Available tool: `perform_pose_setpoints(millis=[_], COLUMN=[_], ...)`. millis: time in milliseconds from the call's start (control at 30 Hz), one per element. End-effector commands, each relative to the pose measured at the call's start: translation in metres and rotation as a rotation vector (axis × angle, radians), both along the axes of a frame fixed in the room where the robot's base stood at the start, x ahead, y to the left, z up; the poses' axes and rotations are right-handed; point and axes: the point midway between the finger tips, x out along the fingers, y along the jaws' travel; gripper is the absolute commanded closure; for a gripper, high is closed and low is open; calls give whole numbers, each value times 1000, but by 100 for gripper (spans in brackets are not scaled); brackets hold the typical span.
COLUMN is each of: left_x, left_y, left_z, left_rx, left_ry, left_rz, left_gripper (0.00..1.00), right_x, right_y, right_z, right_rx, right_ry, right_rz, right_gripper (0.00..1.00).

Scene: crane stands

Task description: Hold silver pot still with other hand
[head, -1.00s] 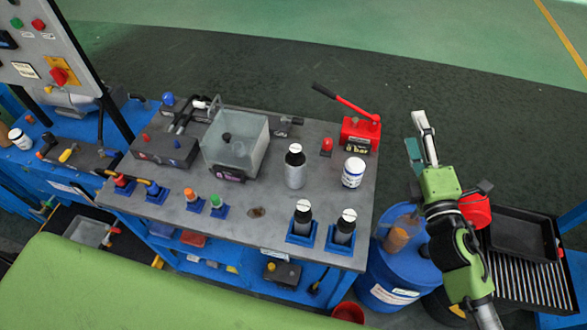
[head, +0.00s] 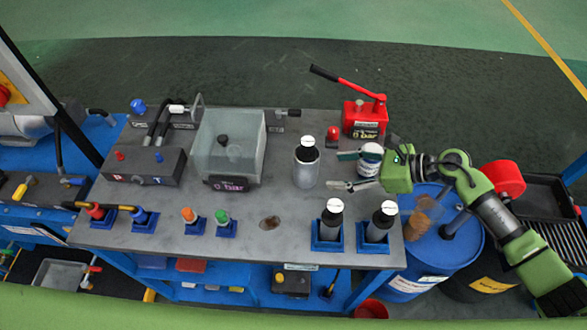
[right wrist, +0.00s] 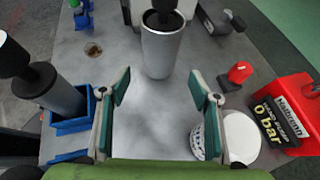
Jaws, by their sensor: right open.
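The silver pot (head: 306,170), a grey cylinder with a black neck and white-topped cap, stands upright on the grey bench top (head: 250,250). In the right wrist view the silver pot (right wrist: 162,48) is straight ahead, beyond the fingertips. My right gripper (head: 343,170) is open and empty, just right of the pot, its fingers pointing at it. In the right wrist view the gap between its fingertips (right wrist: 160,88) lines up with the pot, and nothing is between them. My left gripper is not in view.
A white jar (head: 370,153) stands close by my right gripper's finger, partly hidden. Two dark bottles (head: 330,225) (head: 378,230) stand in blue holders in front. A red hand pump (head: 365,117) and red knob (head: 333,135) are behind. A clear tank (head: 228,145) stands left of the pot.

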Motion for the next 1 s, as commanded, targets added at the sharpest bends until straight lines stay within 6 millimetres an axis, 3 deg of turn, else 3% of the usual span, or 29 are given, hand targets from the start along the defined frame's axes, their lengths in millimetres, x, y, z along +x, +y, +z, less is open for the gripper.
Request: perform_pose_setpoints(millis=[300, 500, 700, 1000], left_x=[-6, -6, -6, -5], left_y=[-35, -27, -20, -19], left_z=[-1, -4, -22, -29], left_rx=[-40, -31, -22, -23], left_ry=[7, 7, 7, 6], left_rz=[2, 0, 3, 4], left_gripper=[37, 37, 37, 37], right_x=[7, 15, 22, 25], right_y=[26, 51, 71, 83], right_z=[-15, -30, -45, -49], right_rx=[1, 0, -2, -1], right_ry=[0, 1, -2, 0], right_rz=[3, 3, 2, 2], right_gripper=[43, 43, 43, 43])
